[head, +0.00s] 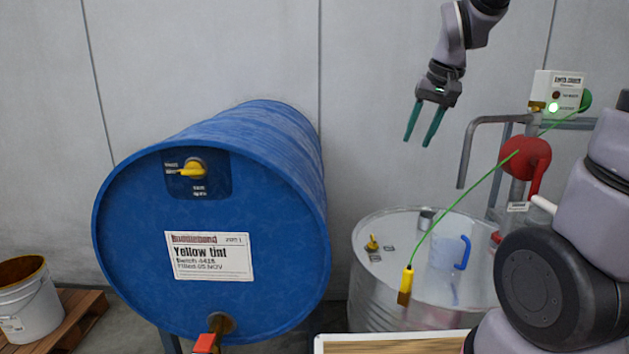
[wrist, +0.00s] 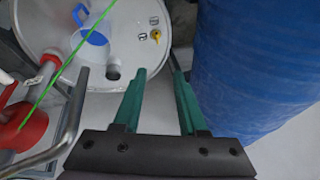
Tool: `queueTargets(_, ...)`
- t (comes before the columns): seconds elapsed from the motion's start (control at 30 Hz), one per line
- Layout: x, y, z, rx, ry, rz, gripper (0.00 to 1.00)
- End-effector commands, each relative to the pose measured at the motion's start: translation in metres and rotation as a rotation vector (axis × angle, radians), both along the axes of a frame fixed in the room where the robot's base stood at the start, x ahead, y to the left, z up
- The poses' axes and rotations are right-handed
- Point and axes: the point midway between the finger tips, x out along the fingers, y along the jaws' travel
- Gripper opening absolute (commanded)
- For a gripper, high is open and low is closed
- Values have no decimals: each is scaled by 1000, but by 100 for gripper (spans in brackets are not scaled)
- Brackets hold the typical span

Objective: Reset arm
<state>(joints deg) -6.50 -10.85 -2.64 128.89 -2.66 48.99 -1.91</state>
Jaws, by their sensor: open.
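My gripper (head: 424,124) is open and empty, with two green fingers pointing down. In the head view it hangs in the air in front of the grey wall, above the white-topped drum (head: 390,232) and to the right of the blue drum (head: 215,225). In the wrist view the fingers of my gripper (wrist: 163,85) are spread apart with nothing between them. The white drum top (wrist: 50,20) shows beyond them at the left, and the blue drum (wrist: 255,60) fills the right side.
A clear jug with a blue handle (head: 463,252) stands on the white drum. A green cable (head: 460,197) runs from a yellow clamp (head: 406,284) past a red reel (head: 525,158). A bent grey pipe (head: 467,150) stands right of my gripper. A bucket (head: 25,305) sits far left.

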Motion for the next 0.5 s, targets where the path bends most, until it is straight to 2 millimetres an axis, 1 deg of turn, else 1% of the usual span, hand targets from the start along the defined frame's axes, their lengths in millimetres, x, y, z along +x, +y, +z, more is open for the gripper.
queueTargets(0.03, -16, -3, 13, 11, -31, -14, 41)
queueTargets(0.1, -37, -7, 26, 25, -69, -33, 41)
queueTargets(0.17, -55, -9, 36, 37, -99, -49, 41)
queueTargets(0.2, -67, -11, 41, 44, -119, -59, 41)
queueTargets(0.3, -95, -13, 51, 61, -166, -83, 41)
queueTargets(0.4, -117, -15, 55, 72, -204, -103, 41)
queueTargets(0.5, -133, -15, 57, 80, -230, -115, 41)
